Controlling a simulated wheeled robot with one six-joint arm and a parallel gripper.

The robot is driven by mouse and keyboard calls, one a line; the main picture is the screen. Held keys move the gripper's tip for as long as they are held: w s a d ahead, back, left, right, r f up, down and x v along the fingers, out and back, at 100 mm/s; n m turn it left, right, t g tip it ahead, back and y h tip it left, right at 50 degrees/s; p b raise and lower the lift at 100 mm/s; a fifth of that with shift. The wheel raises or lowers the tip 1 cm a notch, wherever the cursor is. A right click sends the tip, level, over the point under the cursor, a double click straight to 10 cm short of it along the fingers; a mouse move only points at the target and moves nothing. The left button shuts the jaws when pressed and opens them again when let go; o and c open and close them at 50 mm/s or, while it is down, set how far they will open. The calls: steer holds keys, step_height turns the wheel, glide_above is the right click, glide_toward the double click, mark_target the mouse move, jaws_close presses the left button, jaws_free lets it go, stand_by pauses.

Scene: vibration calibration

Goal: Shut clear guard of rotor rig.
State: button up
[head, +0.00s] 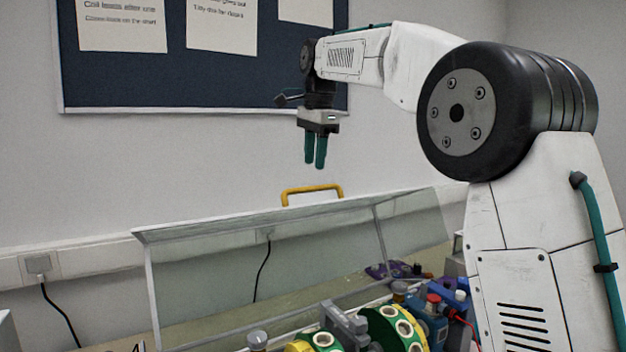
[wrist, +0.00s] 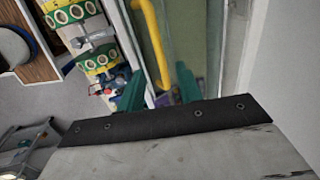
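The clear guard (head: 330,250) of the rotor rig stands raised behind the rotor, its transparent panel tilted up. A yellow handle (head: 312,191) sticks up from its top edge. The rotor's green and yellow discs (head: 396,328) show in front of the guard, cut off by the lower picture edge. My gripper (head: 315,166) points down above the handle, its teal fingers a little apart and empty. In the wrist view the fingers (wrist: 160,88) are apart, with the yellow handle (wrist: 151,42) seen between and beyond them. No contact with the handle shows. The discs (wrist: 72,13) lie at upper left there.
Behind the guard is a wall with a blue notice board (head: 215,85) and a socket (head: 39,265) with a black cable. Blue parts (head: 432,325) and a purple patterned item (head: 388,271) lie right of the rotor. The air around my gripper is clear.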

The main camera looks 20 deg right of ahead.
mark_target(313, 187)
steer(key=f, duration=0.6)
steer(key=shift+w, duration=0.4)
steer(key=shift+r, duration=0.1)
jaws_close()
